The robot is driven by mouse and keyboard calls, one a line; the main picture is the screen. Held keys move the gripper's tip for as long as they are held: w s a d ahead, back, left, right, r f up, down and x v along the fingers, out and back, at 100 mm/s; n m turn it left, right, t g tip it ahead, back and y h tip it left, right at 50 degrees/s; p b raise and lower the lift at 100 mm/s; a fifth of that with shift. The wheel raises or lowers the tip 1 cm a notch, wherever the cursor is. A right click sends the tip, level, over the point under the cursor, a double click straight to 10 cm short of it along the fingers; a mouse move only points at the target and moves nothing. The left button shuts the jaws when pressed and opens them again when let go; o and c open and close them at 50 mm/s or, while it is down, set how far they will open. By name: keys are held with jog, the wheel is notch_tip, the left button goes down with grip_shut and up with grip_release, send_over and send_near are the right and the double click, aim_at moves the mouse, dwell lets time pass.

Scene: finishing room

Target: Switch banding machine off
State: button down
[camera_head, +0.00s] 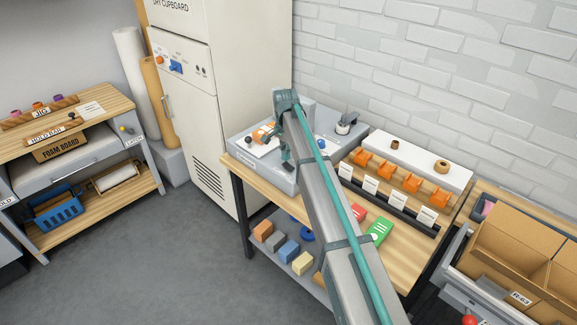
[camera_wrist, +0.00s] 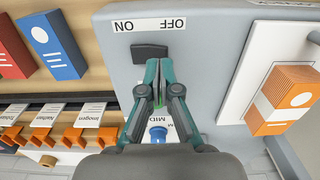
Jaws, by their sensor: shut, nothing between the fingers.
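The grey banding machine (camera_head: 270,179) stands on the wooden bench beside the tall cupboard. Its top fills the middle of the wrist view (camera_wrist: 210,50). A dark switch (camera_wrist: 149,51) lies there below a white plate (camera_wrist: 150,25), which reads upside down, ON at picture left and OFF at right. My gripper (camera_wrist: 159,64) is shut and empty, its fingertips right at the switch's lower right edge. I cannot tell whether they touch it or which way it is set. In the head view my gripper (camera_head: 287,160) is over the machine, partly hidden by my arm.
A blue knob (camera_wrist: 158,133) and an orange box (camera_wrist: 285,100) on a white plate are on the machine's top. Orange clips (camera_head: 387,173) with name cards line the bench at right. Red (camera_head: 358,212) and green (camera_head: 379,231) items lie in front. The cupboard (camera_head: 190,100) stands at left.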

aim_at(286, 163)
jog(key=shift+f+b, duration=0.4)
jog(key=shift+f, duration=0.9)
dwell(0.6)
jog(key=shift+r+p, duration=1.8)
jog(key=shift+r, duration=1.8)
